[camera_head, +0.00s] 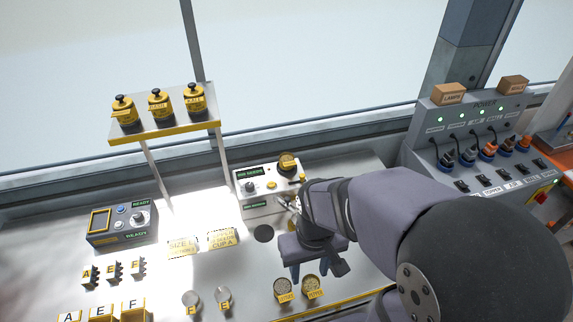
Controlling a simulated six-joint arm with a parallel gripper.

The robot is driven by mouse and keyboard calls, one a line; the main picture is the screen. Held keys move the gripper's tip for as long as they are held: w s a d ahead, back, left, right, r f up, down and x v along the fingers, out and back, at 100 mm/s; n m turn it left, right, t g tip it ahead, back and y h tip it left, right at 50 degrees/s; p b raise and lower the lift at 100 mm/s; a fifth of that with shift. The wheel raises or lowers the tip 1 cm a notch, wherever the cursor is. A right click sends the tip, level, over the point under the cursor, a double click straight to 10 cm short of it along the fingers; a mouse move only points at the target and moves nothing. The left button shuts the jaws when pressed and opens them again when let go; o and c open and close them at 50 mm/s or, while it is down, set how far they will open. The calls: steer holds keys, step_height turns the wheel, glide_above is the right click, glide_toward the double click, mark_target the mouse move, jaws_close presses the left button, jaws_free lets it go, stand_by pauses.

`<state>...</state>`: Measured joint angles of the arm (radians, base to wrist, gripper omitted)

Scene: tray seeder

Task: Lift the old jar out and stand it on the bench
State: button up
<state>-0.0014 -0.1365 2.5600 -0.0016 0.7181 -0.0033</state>
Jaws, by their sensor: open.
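A dark jar with a yellow band (288,162) sits on top of the white dispenser unit (268,189) at the back of the bench; it is likely the old jar, but its label is too small to read. My arm hides part of the dispenser's right end. Three yellow jars with black knobs (158,106) stand on a raised shelf (165,129) at the left.
Two round cups of seeds (283,290) (312,287) sit just in front of my gripper. A control box (122,224) stands at left, and a switch panel (490,140) at right. Bench around the yellow-edged labels (184,246) is free.

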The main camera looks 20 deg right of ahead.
steer(key=o, duration=0.3)
